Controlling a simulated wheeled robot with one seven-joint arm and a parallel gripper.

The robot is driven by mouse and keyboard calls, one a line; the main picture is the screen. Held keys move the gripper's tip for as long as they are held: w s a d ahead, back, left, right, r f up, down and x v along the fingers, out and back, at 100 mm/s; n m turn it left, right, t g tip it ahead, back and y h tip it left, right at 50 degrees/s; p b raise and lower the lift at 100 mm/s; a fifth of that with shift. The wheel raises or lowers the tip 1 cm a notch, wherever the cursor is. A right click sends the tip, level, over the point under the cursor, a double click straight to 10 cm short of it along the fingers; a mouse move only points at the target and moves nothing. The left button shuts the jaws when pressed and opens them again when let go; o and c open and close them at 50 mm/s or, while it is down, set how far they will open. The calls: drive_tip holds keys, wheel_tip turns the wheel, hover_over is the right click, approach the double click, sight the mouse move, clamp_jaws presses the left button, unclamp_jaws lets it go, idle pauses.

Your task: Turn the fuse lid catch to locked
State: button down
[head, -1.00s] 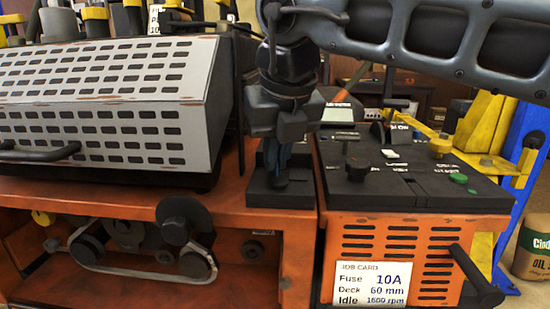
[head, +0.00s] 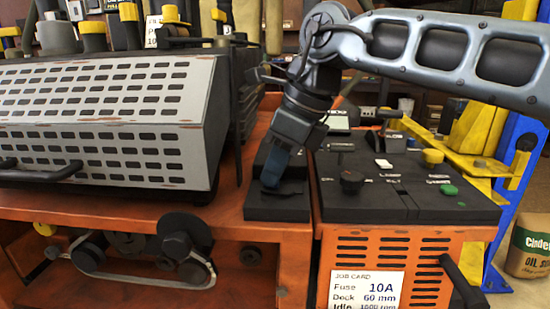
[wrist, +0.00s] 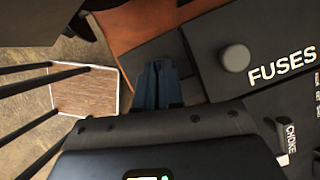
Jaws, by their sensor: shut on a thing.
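My gripper (head: 271,184) reaches down at a tilt onto the black fuse box (head: 262,207) on the orange body. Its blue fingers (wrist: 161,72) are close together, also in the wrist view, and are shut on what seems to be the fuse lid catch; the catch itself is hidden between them. The dark lid marked FUSES (wrist: 281,66) lies to the right of the fingers in the wrist view. A round grey knob (wrist: 236,58) stands on it, apart from the fingers. I cannot tell the catch's angle.
The black control panel (head: 425,205) with knobs and a green button (head: 449,190) is just right of the fuse box. A grey slotted cover (head: 95,125) stands at the left. A job card (head: 366,289) is on the orange front below.

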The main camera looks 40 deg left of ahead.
sight(292, 188)
drive_tip(key=shift+a+r+n+g+p, duration=0.1)
drive_tip(key=shift+n+g+p, duration=0.15)
drive_tip(key=shift+n, duration=0.4)
drive_tip(key=shift+a+r+n+g+p, duration=0.15)
drive_tip(key=shift+n+p, duration=0.2)
drive_tip(key=shift+n, duration=0.3)
drive_tip(key=shift+d+f, duration=0.1)
drive_tip(key=c, duration=1.3)
unclamp_jaws()
drive_tip(key=shift+f+n, duration=0.1)
drive_tip(key=shift+n, duration=0.2)
drive_tip(key=shift+o, duration=0.2)
drive_tip(key=v, duration=0.7)
drive_tip(key=shift+w+r+b, duration=0.2)
drive_tip(key=shift+r+b, duration=0.2)
